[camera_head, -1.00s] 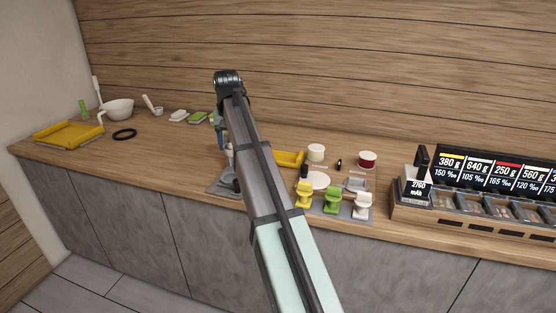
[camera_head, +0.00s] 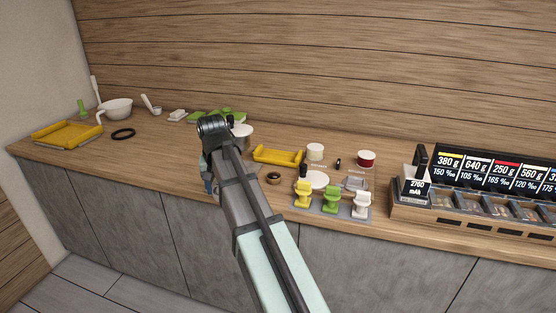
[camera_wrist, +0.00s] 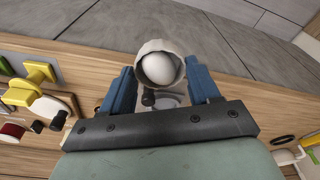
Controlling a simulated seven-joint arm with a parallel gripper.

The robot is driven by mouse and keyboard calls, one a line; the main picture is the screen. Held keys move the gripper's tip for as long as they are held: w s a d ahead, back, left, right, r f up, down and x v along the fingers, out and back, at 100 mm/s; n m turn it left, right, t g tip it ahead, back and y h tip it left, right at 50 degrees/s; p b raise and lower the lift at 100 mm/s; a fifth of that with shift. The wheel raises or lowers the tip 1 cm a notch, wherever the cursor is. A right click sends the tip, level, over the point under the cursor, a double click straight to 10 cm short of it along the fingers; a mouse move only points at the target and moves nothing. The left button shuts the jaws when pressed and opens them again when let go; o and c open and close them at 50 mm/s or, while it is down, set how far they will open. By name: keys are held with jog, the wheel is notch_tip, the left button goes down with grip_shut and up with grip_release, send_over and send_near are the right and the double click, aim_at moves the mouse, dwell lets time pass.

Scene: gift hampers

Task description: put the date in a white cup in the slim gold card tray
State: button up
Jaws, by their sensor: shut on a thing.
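My gripper (camera_wrist: 162,84) shows two blue fingers in the wrist view, shut on a pale cup-like thing (camera_wrist: 141,52) with a smooth white rounded form inside its mouth. I cannot make out a date in it. In the head view my arm mostly hides the gripper, and the held thing does not show. A slim yellow-gold tray (camera_head: 278,156) lies on the counter to the right of my arm, apparently empty. A wider yellow tray (camera_head: 67,134) lies at the far left.
A small brown round pot (camera_head: 273,178) stands just right of my arm. Yellow, green and white stands (camera_head: 332,198) line the front edge. A white tub (camera_head: 315,151) and a red one (camera_head: 366,158) stand behind. The left counter holds a black ring (camera_head: 124,134) and white bowl (camera_head: 117,109).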

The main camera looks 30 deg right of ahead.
jog(key=w+d+m, duration=0.2)
jog(key=w+d, duration=0.1)
jog(key=d, duration=0.8)
notch_tip(320, 180, up, 4)
jog(key=n+y, duration=0.1)
jog(key=n, duration=0.9)
send_over(277, 158)
jog(key=shift+s+d+f, duration=0.15)
jog(key=shift+f, duration=2.45)
jog(key=shift+s+d+f, duration=0.1)
jog(key=shift+s+f, duration=0.05)
jog(key=shift+f, duration=2.4)
jog(key=shift+f, duration=0.15)
jog(key=o, duration=1)
jog(key=shift+o, duration=0.2)
